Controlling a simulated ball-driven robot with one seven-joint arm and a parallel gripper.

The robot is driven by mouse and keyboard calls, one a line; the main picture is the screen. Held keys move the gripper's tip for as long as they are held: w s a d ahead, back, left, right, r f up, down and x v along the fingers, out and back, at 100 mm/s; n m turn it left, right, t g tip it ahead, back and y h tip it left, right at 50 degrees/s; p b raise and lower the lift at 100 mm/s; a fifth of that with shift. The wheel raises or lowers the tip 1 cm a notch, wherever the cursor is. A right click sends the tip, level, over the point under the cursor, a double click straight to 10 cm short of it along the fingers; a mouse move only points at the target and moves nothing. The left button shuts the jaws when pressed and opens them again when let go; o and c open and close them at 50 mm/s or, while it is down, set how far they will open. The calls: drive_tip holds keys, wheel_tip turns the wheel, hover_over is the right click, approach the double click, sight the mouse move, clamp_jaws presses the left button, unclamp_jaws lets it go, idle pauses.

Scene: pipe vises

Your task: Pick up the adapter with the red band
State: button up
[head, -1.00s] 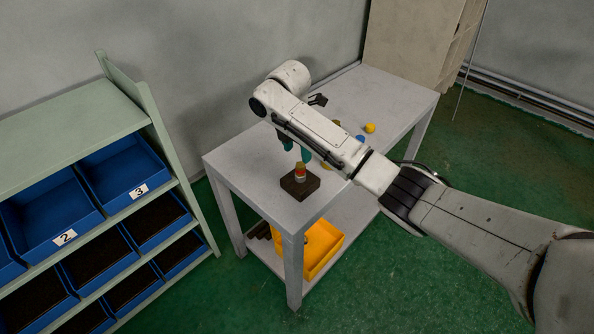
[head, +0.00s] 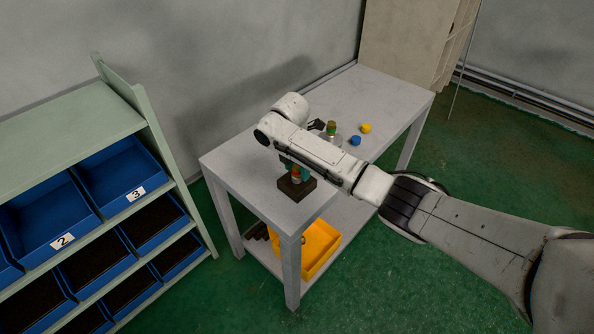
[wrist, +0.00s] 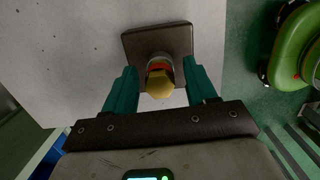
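The adapter with the red band (wrist: 159,82) stands on a dark brown square block (wrist: 158,42) near the table's left end. The wrist view shows its yellow hexagonal top with the red band behind it. My gripper (wrist: 160,68) is open, one teal finger on each side of the adapter, with a visible gap on both sides. In the head view, my gripper (head: 291,165) is low over the block (head: 297,188), and the adapter (head: 296,175) is partly hidden by my fingers and arm.
Another fitting (head: 331,128), a blue piece (head: 355,141) and a yellow piece (head: 366,128) sit farther back on the grey table (head: 240,160). An orange bin (head: 322,245) is on the lower shelf. A rack with blue bins (head: 120,178) stands left. A green object (wrist: 297,45) shows in the wrist view.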

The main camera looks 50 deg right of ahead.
clamp_jaws()
idle(0.3)
drive_tip(key=shift+r, duration=0.1)
